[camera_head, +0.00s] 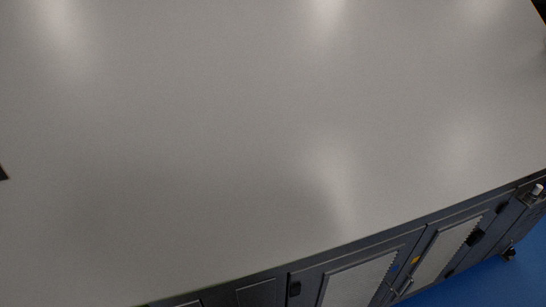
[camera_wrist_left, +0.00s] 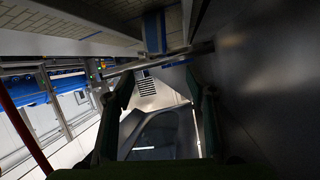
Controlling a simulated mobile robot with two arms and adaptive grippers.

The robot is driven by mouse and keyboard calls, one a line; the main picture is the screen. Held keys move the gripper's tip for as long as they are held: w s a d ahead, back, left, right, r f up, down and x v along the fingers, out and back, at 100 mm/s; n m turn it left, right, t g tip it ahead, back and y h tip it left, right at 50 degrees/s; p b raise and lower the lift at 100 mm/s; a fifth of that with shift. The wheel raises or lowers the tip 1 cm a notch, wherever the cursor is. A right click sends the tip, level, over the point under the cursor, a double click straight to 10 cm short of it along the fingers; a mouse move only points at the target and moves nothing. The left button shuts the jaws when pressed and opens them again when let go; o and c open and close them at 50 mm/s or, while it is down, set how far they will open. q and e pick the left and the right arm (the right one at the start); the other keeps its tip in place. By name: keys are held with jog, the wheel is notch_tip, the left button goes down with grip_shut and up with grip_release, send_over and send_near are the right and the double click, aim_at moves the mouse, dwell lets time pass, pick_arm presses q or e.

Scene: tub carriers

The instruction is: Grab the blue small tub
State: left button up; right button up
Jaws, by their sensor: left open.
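I cannot make out a blue small tub in either view. My left gripper (camera_wrist_left: 160,86) shows in the left wrist view, its two dark fingers spread apart with nothing seen between them. Beyond the fingers is a pale area with a dark grey shape (camera_wrist_left: 165,135) that I cannot identify. Neither gripper can be made out in the head view.
A wide, bare grey surface (camera_head: 240,110) fills most of the head view. Dark cabinet doors (camera_head: 360,280) run below its front edge, with blue floor (camera_head: 480,285) at lower right. In the wrist view, a dark panel (camera_wrist_left: 265,80) lies close on the right and blue bars (camera_wrist_left: 65,85) on the left.

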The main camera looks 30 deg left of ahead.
pick_arm(q)
jog(key=b+x, duration=0.1)
jog(key=x, duration=0.3)
jog(key=b+x, duration=0.1)
jog(key=x, duration=0.3)
jog(key=shift+d+f+b, duration=0.2)
jog(key=shift+d+b, duration=0.1)
jog(key=shift+d, duration=0.15)
jog(key=b+x, duration=0.2)
jog(key=x, duration=0.1)
jog(key=shift+d+f, duration=0.3)
jog(key=shift+f, duration=0.05)
jog(key=shift+w+d, duration=0.2)
jog(key=shift+w, duration=0.15)
pick_arm(e)
jog(key=f, duration=0.5)
jog(key=shift+s, duration=0.25)
pick_arm(q)
jog(key=shift+s, duration=0.1)
jog(key=c, duration=0.5)
jog(key=shift+r, duration=0.1)
jog(key=c, duration=0.8)
